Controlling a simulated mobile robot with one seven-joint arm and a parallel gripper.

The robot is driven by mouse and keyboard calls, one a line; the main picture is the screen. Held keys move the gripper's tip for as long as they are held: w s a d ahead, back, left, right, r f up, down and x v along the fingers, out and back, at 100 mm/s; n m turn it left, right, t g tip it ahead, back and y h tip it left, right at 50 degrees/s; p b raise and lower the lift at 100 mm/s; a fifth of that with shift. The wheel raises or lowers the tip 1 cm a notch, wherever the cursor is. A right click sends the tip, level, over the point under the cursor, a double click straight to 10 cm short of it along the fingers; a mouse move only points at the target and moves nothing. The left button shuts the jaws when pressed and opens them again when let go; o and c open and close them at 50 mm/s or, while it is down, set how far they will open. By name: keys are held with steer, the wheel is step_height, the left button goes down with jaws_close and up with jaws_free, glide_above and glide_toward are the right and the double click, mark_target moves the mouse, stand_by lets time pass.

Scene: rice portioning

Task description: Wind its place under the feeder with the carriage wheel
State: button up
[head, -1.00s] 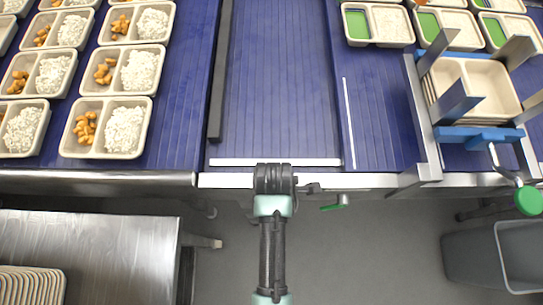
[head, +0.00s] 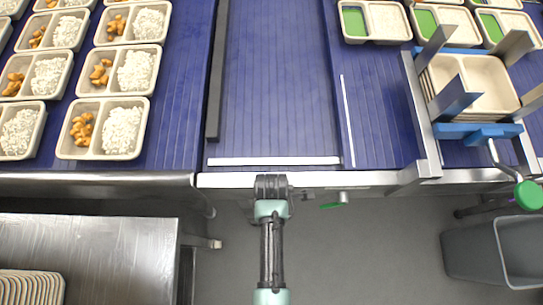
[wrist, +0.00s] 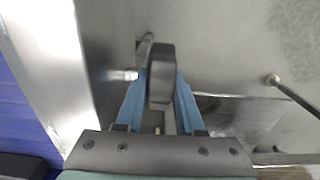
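The feeder (head: 418,110) is a metal frame at the right of the head view, with upright guides around a stack of beige two-part trays (head: 490,80). A blue bar (head: 470,132) lies across its near side. A crank with a green knob (head: 528,195) hangs off its near right. A small green handle (head: 332,206) sits below the table edge, right of my arm. I cannot tell which is the carriage wheel. My gripper (wrist: 161,75) shows blue fingers in the wrist view, either side of a dark block. Whether they grip it is unclear. In the head view my arm hides the fingers.
Blue belts (head: 275,90) run away from the steel front edge (head: 380,178). Filled trays (head: 103,128) stand at left; trays with green portions (head: 375,22) stand back right. A steel table (head: 100,240) is front left, a grey bin (head: 470,260) front right. Floor between is free.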

jaws_close()
steer(key=shift+s+a+r+h+p, duration=0.1)
steer(key=shift+a+h+p, duration=0.15)
steer(key=shift+h+p, duration=0.45)
steer(key=shift+a+f+h, duration=0.1)
steer(key=shift+a+h, duration=0.05)
steer(key=shift+h, duration=0.7)
steer(key=shift+a+f+h, duration=0.1)
steer(key=shift+h, duration=0.75)
steer(key=o, duration=0.5)
jaws_free()
steer(key=shift+o, duration=0.2)
steer(key=shift+r, duration=0.1)
